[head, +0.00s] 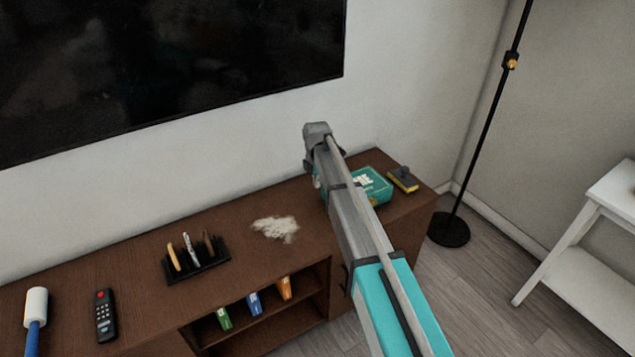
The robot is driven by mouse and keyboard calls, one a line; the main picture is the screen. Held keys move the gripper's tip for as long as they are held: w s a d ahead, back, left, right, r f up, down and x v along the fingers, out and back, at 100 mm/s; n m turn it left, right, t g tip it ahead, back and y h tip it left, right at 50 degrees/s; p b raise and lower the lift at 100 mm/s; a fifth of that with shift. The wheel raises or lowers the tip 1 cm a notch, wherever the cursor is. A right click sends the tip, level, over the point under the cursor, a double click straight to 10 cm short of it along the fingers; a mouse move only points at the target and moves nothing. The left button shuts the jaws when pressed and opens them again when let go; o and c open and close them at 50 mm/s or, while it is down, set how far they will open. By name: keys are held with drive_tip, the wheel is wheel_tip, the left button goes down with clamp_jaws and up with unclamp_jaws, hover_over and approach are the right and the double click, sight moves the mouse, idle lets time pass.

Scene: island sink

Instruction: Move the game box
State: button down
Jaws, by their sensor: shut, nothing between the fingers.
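A teal box with white lettering (372,187), which looks like the game box, lies on the right part of the brown cabinet top. My grey and teal arm reaches up from the lower right and covers the box's left side. The arm's far joint is above the cabinet, near the wall. My gripper's fingers are hidden behind the forearm, and I cannot tell how far they are from the box.
A yellow and dark sponge-like block (403,180) lies right of the box. White crumbs (276,229), a black rack (197,262), a remote (104,314) and a lint roller (36,318) are on the brown cabinet (130,270). A floor lamp (449,229) stands right.

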drive_tip(key=shift+r+p, duration=0.75)
drive_tip(key=shift+r, duration=0.25)
drive_tip(key=shift+s+d, duration=0.1)
drive_tip(key=s+d+m, duration=2.5)
drive_tip(key=s, duration=0.4)
wheel_tip(320, 180, up, 14)
drive_tip(key=p, duration=1.3)
drive_tip(key=shift+p, duration=0.35)
